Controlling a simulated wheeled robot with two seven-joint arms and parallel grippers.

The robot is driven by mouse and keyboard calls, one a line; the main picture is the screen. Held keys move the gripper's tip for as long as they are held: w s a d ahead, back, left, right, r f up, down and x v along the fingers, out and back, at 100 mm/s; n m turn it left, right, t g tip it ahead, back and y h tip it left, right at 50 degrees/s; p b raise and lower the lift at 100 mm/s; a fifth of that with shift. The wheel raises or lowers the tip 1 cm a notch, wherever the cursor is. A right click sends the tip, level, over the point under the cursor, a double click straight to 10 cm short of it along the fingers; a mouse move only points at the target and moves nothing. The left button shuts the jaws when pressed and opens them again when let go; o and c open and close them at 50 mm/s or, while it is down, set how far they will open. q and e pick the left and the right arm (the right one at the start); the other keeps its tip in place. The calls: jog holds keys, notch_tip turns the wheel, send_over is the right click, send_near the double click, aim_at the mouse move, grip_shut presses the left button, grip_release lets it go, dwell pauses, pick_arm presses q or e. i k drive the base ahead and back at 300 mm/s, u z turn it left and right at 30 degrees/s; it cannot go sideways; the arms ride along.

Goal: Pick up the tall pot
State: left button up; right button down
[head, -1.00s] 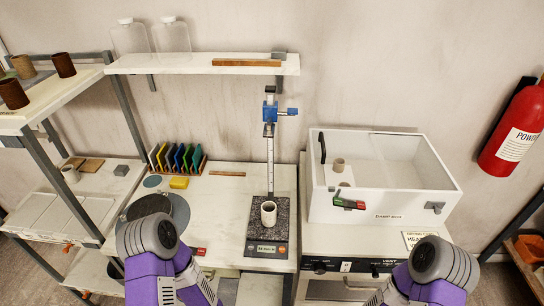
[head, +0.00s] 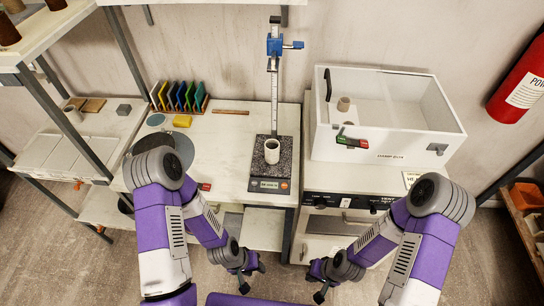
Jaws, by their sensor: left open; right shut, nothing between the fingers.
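A pale cylindrical pot (head: 272,150) stands upright on the dark granite plate (head: 262,176) of a measuring stand. A small tan pot (head: 343,103) stands inside the white box, and a pale pot (head: 73,114) stands on the left bench. Dark brown pots (head: 8,28) stand on the upper left shelf, partly cut off by the frame. I cannot tell which one is the tall pot. My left gripper (head: 252,277) is open and empty, low in front of the bench. My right gripper (head: 317,281) is shut and empty, to its right. Both are well apart from every pot.
The stand's upright column (head: 274,90) rises behind the pale pot. The white box (head: 400,157) sits on a cabinet to the right. A fire extinguisher (head: 520,88) hangs at right.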

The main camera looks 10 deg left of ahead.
aim_at(272, 146)
jog(key=z, duration=0.45)
jog(key=k, duration=1.5)
jog(key=u, duration=2)
